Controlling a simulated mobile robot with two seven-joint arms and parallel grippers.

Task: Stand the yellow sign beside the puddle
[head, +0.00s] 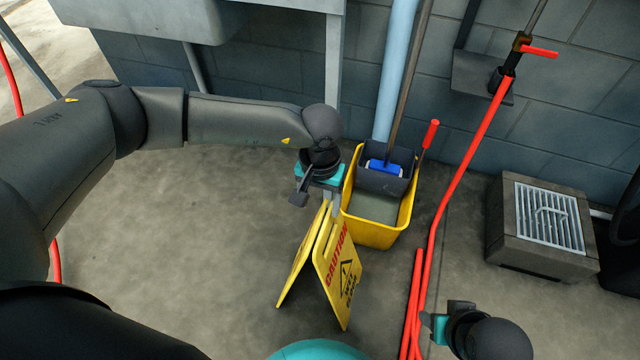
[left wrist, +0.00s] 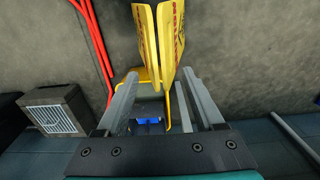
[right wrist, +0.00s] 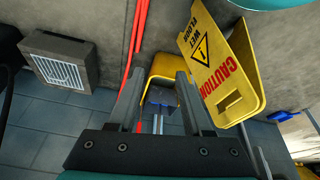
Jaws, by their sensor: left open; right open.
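The yellow caution sign (head: 338,265) stands upright on the concrete floor with its two panels spread, just in front of the mop bucket. My left gripper (head: 332,200) is directly above its top edge, pointing down. In the left wrist view the jaws (left wrist: 160,78) are apart, with the sign's top (left wrist: 158,75) between or just beyond the fingertips; I cannot tell if they touch. My right gripper (right wrist: 162,78) is open and empty, to the right of the sign in the head view. The sign (right wrist: 222,65) also shows in the right wrist view. I cannot make out a puddle.
A yellow mop bucket (head: 372,232) with a grey wringer stands right behind the sign. A grated drain box (head: 545,232) is at the wall. The floor left of the sign (head: 190,250) is clear.

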